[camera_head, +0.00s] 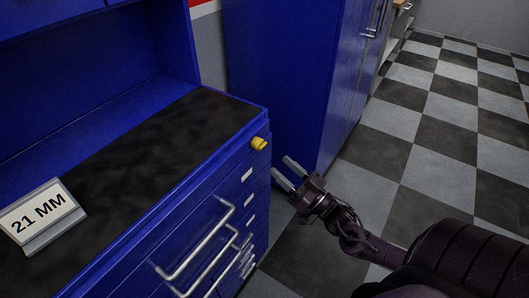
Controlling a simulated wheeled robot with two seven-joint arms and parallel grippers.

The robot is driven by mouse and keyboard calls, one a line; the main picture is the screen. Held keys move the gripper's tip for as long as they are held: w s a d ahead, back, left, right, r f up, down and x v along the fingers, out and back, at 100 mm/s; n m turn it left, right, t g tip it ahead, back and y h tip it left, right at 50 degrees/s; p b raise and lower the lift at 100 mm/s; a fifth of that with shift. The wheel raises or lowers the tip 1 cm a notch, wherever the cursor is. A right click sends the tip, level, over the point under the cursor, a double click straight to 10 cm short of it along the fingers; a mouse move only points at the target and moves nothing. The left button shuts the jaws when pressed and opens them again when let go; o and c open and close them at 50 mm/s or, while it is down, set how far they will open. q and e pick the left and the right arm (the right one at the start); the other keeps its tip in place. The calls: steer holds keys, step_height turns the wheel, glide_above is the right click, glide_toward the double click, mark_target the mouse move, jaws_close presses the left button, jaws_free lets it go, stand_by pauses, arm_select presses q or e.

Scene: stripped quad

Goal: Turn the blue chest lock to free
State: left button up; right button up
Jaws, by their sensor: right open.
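The blue chest (200,210) stands at the left and centre, with a dark worktop and several drawers with metal bar handles. Its lock (259,143) is a small yellow knob near the top right corner of the drawer front. Which position the lock is turned to cannot be told. My right gripper (283,171) is open and empty, a little below and to the right of the lock, apart from it, with its fingers pointing up and left. My left gripper is not in view.
A sign reading "21 MM" (41,213) stands on the worktop (150,140) at the left. A tall blue cabinet (290,80) stands behind the chest. Drawer handles (200,245) stick out from the front. The checkered floor (440,120) at the right is clear.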

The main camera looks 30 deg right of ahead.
mark_target(259, 144)
steer(key=x, duration=0.4)
steer(key=p+x, duration=0.1)
steer(key=x, duration=0.3)
steer(key=shift+s+a+r, duration=0.1)
steer(key=shift+s+r, duration=0.1)
steer(key=shift+c, duration=0.6)
steer(key=c, duration=0.9)
steer(key=shift+o, duration=0.3)
